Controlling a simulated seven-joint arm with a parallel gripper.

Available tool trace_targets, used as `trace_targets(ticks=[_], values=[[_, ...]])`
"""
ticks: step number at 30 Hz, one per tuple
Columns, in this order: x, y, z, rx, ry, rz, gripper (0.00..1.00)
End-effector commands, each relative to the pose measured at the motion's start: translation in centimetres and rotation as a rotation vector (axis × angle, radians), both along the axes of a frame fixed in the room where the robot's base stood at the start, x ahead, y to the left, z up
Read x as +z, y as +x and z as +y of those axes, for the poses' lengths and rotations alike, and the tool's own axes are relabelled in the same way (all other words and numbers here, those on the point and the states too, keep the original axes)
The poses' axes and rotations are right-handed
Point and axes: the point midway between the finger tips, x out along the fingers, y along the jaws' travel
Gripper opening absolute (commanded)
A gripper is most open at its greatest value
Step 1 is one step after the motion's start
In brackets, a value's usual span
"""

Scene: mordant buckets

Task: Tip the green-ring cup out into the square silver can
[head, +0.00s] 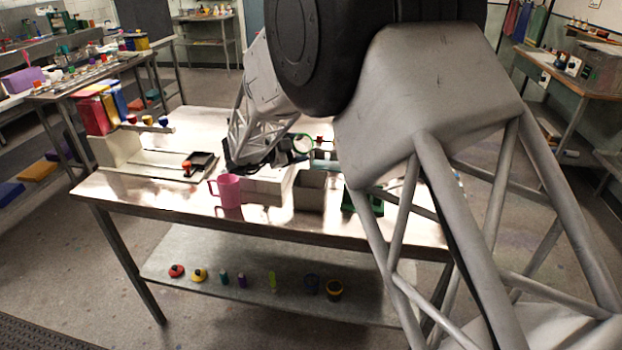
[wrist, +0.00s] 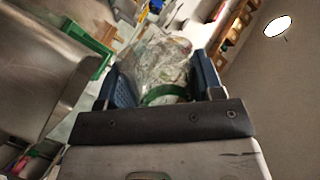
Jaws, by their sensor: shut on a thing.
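The green-ring cup (head: 302,144) is clear, with a green band, and sits above the table in the head view. In the wrist view the cup (wrist: 158,62) fills the space between the two blue fingers of my gripper (wrist: 156,82). My gripper (head: 272,155) is shut on it. The cup looks tilted well over to the side; its contents I cannot make out. The square silver can (head: 309,198) stands open-topped on the table, below the cup and apart from it. My arm covers part of the scene to its right.
A dark tray (head: 200,163) lies further left. The table's front edge is near.

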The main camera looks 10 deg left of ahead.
Motion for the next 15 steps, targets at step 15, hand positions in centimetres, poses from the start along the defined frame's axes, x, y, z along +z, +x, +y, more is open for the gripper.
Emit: trace_targets(ticks=[15], values=[[-0.01, -0.06, -0.05, -0.001, 0.045, -0.056, 0.33]])
